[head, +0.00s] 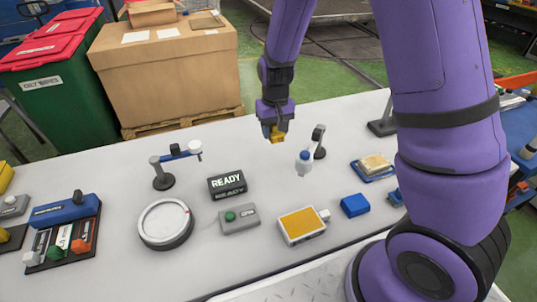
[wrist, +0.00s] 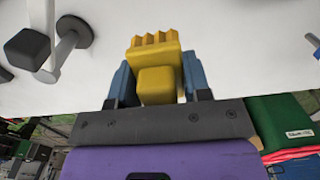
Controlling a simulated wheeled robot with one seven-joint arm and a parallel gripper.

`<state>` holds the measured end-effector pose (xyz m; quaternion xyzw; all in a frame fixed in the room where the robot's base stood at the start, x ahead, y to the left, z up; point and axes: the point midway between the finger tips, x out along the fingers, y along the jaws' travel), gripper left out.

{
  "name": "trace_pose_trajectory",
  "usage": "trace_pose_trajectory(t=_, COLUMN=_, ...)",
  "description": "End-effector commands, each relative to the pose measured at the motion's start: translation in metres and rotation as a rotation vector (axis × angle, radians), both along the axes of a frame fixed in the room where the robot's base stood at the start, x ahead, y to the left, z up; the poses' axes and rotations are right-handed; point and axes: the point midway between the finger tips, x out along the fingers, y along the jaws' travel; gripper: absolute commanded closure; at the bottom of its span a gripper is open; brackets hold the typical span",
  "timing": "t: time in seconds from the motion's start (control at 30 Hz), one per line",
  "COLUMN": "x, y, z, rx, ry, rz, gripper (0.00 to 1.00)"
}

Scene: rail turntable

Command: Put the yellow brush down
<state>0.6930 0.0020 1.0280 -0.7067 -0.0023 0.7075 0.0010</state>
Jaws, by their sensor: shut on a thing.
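The yellow brush (wrist: 155,50) is held between the two blue-grey fingers of my gripper (wrist: 158,84) in the wrist view. Its ridged end points away from the palm. In the head view my gripper (head: 276,128) hangs above the far part of the white table (head: 330,112), with the yellow brush (head: 277,137) at its tip. The brush looks raised above the table, but I cannot tell the exact gap. My gripper is shut on it.
Near it stand a small post (head: 319,142), a white bottle with a blue cap (head: 303,163) and a READY sign (head: 227,184). A round dial plate (head: 165,223), a yellow-topped box (head: 301,225), a blue block (head: 355,205) and a sponge tray (head: 374,168) lie nearer.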

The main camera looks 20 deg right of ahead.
Motion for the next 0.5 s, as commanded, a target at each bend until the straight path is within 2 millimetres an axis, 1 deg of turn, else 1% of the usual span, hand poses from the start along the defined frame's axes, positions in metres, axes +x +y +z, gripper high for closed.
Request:
trace_pose_trajectory(t=0.03, x=-0.002, y=-0.001, z=-0.008, rx=-0.002, ry=0.004, rz=-0.001, gripper=0.82)
trace_pose_trajectory(t=0.17, x=-0.003, y=-0.001, z=-0.021, rx=-0.004, ry=0.003, rz=-0.002, gripper=0.82)
trace_pose_trajectory(t=0.4, x=-0.003, y=-0.002, z=-0.060, rx=-0.005, ry=0.003, rz=-0.003, gripper=0.82)
trace_pose_trajectory(t=0.5, x=-0.003, y=-0.002, z=-0.071, rx=-0.004, ry=0.002, rz=-0.002, gripper=0.82)
